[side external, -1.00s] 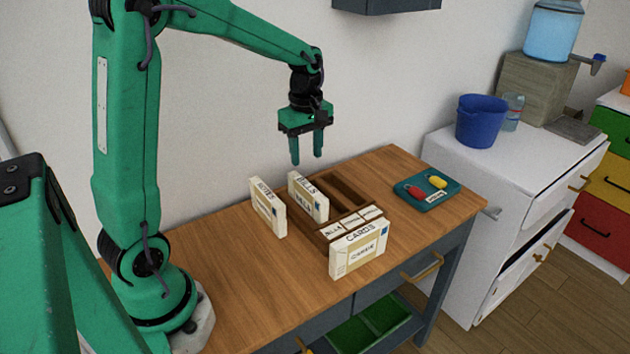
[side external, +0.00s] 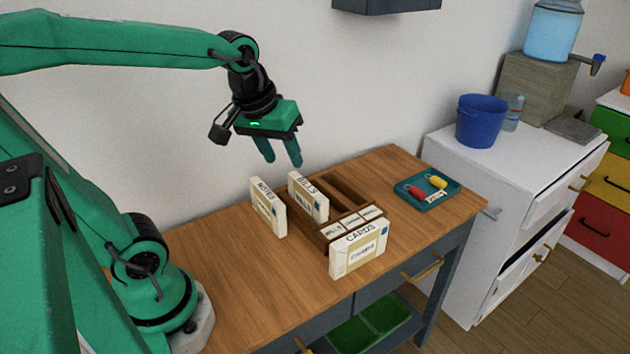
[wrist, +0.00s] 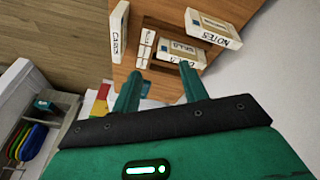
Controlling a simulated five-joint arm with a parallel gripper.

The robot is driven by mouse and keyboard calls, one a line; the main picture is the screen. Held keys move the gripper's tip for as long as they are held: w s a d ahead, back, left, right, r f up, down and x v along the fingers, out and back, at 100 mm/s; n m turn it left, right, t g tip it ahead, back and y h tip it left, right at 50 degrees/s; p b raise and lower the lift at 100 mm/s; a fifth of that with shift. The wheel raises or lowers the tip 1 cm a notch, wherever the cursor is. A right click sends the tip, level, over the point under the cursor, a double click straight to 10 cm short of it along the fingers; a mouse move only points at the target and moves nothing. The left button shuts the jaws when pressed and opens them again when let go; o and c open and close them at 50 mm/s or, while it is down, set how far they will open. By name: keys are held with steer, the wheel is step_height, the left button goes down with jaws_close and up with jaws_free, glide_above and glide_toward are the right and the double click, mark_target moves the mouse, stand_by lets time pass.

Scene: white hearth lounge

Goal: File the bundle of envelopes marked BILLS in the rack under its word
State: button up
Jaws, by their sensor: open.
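The BILLS envelope bundle (side external: 307,198) is cream with a printed word and stands upright at the leftmost compartment of the wooden rack (side external: 371,192). Its lower part is hidden. The rack has small white word cards along its front, too small to read surely. The bundle also shows in the wrist view (wrist: 179,50), at the rack's end near the NOTES bundle. My gripper (side external: 282,161) is open and empty, above and slightly left of the BILLS bundle and apart from it. Its fingers also show in the wrist view (wrist: 160,80).
A NOTES bundle (side external: 268,208) stands on the table just left of the rack. A CARDS bundle (side external: 358,249) stands in front of the rack. A teal tray (side external: 408,196) with red and yellow items lies to the right. The table's left part (side external: 235,255) is clear.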

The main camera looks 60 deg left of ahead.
steer(key=s+d+m+t, duration=0.1)
steer(key=s+d+m, duration=0.1)
steer(key=s+m, duration=0.3)
steer(key=shift+s+d+m+t, duration=0.25)
steer(key=shift+m+t, duration=0.15)
